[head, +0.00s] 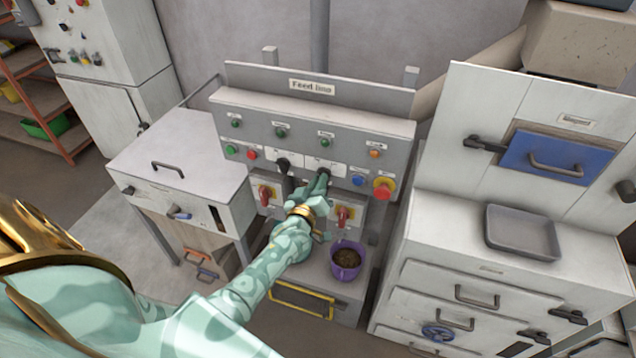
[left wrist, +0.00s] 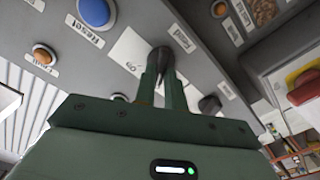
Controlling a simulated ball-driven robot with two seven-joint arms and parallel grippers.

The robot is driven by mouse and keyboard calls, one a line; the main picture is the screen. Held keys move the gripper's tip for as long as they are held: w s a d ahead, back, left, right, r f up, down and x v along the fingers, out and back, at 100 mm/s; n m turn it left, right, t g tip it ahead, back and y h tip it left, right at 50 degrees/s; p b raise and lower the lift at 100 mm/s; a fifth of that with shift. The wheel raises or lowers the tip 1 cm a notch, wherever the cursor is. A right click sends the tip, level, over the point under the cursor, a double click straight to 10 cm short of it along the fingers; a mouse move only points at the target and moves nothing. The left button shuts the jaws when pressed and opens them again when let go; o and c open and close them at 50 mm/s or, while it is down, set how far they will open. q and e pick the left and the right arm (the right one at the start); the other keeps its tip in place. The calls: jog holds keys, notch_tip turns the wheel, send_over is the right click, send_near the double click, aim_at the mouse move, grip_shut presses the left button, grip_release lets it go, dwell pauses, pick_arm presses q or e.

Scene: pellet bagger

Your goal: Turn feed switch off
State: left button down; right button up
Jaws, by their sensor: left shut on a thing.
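The feed switch (head: 325,172) is a dark rotary knob on a white plate, on the grey control panel (head: 300,128) of the feed line machine. My left gripper (head: 321,180) reaches the panel from the front and is shut on this knob. In the left wrist view the dark knob (left wrist: 163,54) stands between the two green fingers of the gripper (left wrist: 158,74). The fingers hide part of the knob, and its exact turn position cannot be told. A second dark knob (head: 283,163) is to its left in the head view. My right gripper is not in view.
A blue button (head: 358,180) and a red emergency button (head: 383,188) sit right of the switch. Red rotary handles (head: 344,216) are below it. A purple bucket (head: 346,260) of pellets stands under the panel. Cabinets flank both sides.

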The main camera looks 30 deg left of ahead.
pick_arm(q)
jog(key=shift+f, duration=0.1)
jog(key=c, duration=1.5)
grip_release()
jog(key=shift+o, duration=0.2)
jog(key=v, duration=1.6)
jog(key=shift+d, duration=0.2)
